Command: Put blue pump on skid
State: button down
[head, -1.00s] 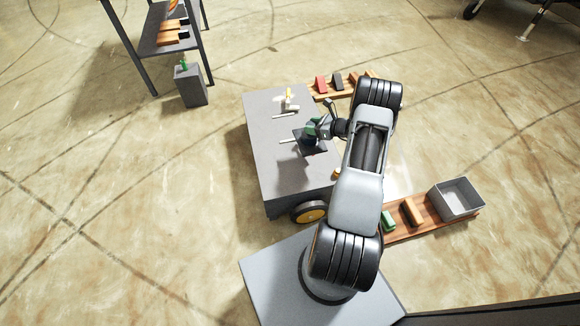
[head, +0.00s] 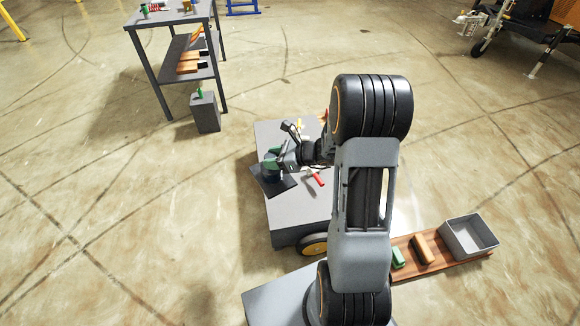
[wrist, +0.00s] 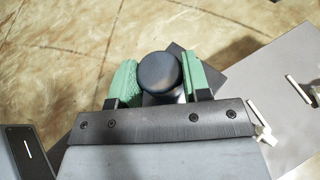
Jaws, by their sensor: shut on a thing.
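My gripper (head: 271,160), with green finger pads, is shut on a dark blue round pump (head: 271,174). In the wrist view the pump's round top (wrist: 160,71) sits between the two pads. A dark square plate (head: 266,187) shows under the pump and juts past the left edge of the grey wheeled cart (head: 300,212). Whether the plate belongs to the pump, and how high it is above the cart, I cannot tell. No part is clearly recognisable as the skid.
A red-handled tool (head: 317,179) lies on the cart. A wooden board (head: 452,252) with a grey bin (head: 470,236) and blocks lies at the right. A shelf table (head: 170,22) and a grey box (head: 205,113) stand at the back left. Floor left of the cart is clear.

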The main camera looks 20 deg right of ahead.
aim_at(295, 204)
jog(key=k, duration=0.5)
jog(key=u, duration=1.25)
jog(key=i, duration=0.85)
jog(key=z, duration=1.85)
